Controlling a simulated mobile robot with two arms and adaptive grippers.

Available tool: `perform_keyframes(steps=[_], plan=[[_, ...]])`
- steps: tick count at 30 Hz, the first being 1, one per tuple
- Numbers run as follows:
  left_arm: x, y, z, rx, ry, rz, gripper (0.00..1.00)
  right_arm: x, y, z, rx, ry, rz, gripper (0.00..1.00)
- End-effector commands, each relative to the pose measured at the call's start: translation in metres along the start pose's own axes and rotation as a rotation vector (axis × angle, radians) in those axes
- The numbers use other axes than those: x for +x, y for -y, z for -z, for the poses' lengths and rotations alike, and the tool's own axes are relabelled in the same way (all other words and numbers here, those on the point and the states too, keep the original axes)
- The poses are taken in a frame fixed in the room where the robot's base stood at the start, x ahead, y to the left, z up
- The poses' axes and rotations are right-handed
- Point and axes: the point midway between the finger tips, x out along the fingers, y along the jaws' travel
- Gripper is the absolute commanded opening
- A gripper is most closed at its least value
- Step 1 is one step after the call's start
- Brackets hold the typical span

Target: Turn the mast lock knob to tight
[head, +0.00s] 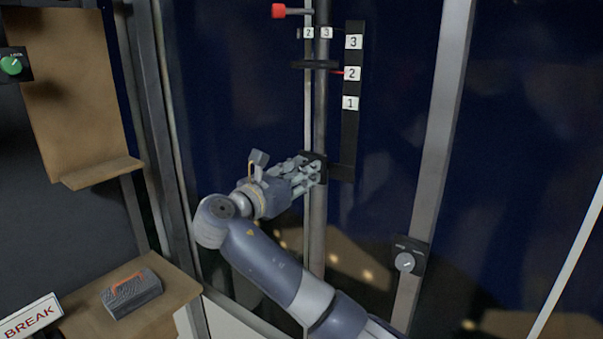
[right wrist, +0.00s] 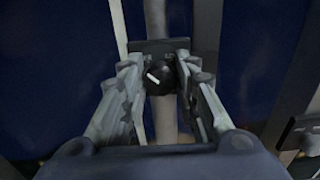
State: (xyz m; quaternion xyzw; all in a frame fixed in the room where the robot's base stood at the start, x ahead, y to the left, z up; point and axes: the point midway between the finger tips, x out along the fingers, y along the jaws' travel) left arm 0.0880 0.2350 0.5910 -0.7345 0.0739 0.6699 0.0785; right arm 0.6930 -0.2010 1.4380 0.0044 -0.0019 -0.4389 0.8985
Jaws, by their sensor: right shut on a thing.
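The mast lock knob (right wrist: 159,77) is black with a white pointer line and sits on a dark plate (right wrist: 150,47) on the mast. In the right wrist view its pointer leans to the upper left; the small plate markings are too blurred to read. My right gripper (head: 308,172) is at the plate on the mast (head: 320,115). Its fingers (right wrist: 162,85) are shut on the knob, one on each side. In the head view the fingers hide the knob. My left gripper is not in view.
A black scale (head: 350,125) numbered 1 to 3 stands beside the mast, with a red pointer at 2. A red-ended handle (head: 279,11) is above. Another knob (head: 404,262) is on the right post, and a green knob (head: 11,66) is at far left. A wooden shelf (head: 180,288) is lower left.

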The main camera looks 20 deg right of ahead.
Motion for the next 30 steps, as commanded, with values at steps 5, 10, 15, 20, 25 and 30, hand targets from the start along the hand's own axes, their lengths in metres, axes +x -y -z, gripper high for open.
perform_keyframes(steps=[5, 10, 15, 20, 25, 30], plan=[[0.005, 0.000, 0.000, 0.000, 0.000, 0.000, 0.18, 0.000, 0.000, 0.001, 0.058, -0.001, -0.001, 0.05], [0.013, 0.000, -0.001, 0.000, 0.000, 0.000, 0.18, -0.001, 0.000, 0.002, 0.169, 0.000, -0.002, 0.05], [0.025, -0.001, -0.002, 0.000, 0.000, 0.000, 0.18, -0.001, 0.001, 0.003, 0.319, 0.000, -0.002, 0.05], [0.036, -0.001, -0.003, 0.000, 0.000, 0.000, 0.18, 0.000, 0.001, 0.003, 0.472, 0.000, -0.002, 0.05], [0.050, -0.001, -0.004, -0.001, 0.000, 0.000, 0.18, 0.000, 0.002, 0.004, 0.634, 0.000, -0.002, 0.05], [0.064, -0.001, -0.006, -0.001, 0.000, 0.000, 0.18, -0.001, 0.002, 0.004, 0.796, 0.001, -0.002, 0.05]])
